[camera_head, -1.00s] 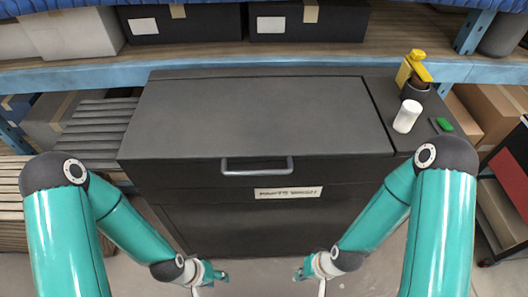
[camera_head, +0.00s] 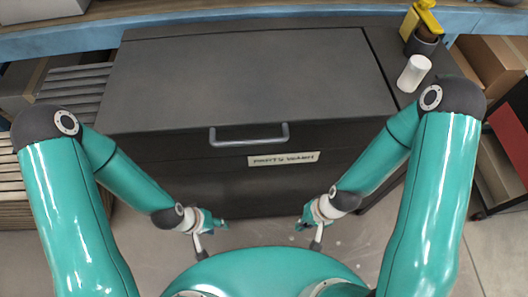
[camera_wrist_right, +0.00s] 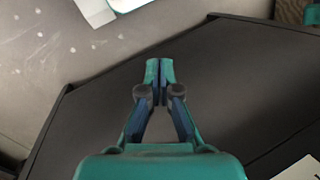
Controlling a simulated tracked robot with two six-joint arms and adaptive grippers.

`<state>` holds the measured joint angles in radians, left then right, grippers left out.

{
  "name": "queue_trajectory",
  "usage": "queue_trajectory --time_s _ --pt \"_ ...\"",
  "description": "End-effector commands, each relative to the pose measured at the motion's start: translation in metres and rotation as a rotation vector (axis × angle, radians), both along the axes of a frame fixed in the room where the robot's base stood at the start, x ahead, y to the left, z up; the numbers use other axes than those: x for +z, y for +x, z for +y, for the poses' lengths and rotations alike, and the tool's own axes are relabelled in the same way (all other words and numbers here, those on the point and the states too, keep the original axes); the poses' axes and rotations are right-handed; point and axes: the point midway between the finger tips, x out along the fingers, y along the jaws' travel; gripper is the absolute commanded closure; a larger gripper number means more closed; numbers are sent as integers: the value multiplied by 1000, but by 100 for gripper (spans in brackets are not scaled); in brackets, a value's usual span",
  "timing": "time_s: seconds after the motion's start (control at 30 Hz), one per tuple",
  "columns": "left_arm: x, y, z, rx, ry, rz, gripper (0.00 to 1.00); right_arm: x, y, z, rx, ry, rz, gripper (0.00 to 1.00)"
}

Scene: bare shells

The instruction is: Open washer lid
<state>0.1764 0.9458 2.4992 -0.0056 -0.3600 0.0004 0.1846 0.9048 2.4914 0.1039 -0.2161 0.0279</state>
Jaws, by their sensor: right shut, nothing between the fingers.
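The washer is a dark grey box with a flat lid (camera_head: 245,75) on top, which is down. A grey bar handle (camera_head: 249,136) runs along the lid's front edge, above a label (camera_head: 284,159) on the front face. My left gripper (camera_head: 216,235) is low in front of the washer, apart from the handle; its fingers are too small to judge. My right gripper (camera_head: 311,236) is also low in front of the washer, below and right of the handle. In the right wrist view its fingertips (camera_wrist_right: 160,68) are together and empty, with the washer's dark front behind.
A white cylinder (camera_head: 414,73) and a dark cup with a yellow bottle (camera_head: 421,20) stand on the washer's right top panel. A blue-edged shelf (camera_head: 60,42) runs behind. Boxes sit at the right. Floor is clear between the arms.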

Motion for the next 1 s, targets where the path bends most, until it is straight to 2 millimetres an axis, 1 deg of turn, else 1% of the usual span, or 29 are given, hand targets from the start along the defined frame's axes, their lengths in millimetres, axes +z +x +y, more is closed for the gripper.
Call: queue_trajectory --time_s 0.03,0.07,0.17,0.2,0.27,0.3,0.37,0.4,0.47,0.5,0.57,0.6,0.67,0.7,0.73,0.8,0.9,1.0 --pt "-28 0 0 0 0 1 60 -22 -6 -1 -54 2 63 100" --pt "-38 0 0 0 0 1 60 -28 -10 -1 -91 6 109 100" --pt "-77 0 0 0 0 1 60 -45 -27 7 -236 39 291 100" --pt "-93 0 0 0 0 1 60 -49 -33 13 -305 61 375 100" --pt "-119 0 0 0 0 1 60 -52 -38 26 -414 114 501 100" --pt "-135 0 0 0 0 1 60 -51 -39 37 -485 158 586 100" --pt "-159 0 0 0 0 1 60 -46 -37 54 -585 239 710 100" --pt "-175 0 0 0 0 1 60 -41 -33 65 -645 301 791 100" --pt "-199 0 0 0 0 1 60 -31 -23 81 -725 408 906 100" --pt "-215 0 0 0 0 1 60 -22 -14 91 -770 486 981 100" --pt "-239 0 0 0 0 1 60 -7 2 102 -821 616 1087 100" --pt "-255 0 0 0 0 1 60 5 14 107 -846 710 1156 100" --pt "-278 0 0 0 0 1 60 24 33 109 -862 860 1251 100" --pt "-293 0 0 0 0 1 60 38 45 108 -861 962 1307 100" --pt "-303 0 0 0 0 1 60 49 54 105 -853 1038 1347 100" --pt "-325 0 0 0 0 1 60 72 71 94 -816 1205 1421 100" --pt "-349 0 0 0 0 1 60 101 85 72 -734 1408 1496 100" --pt "-365 0 0 0 0 0 60 123 91 51 -648 1553 1536 100"
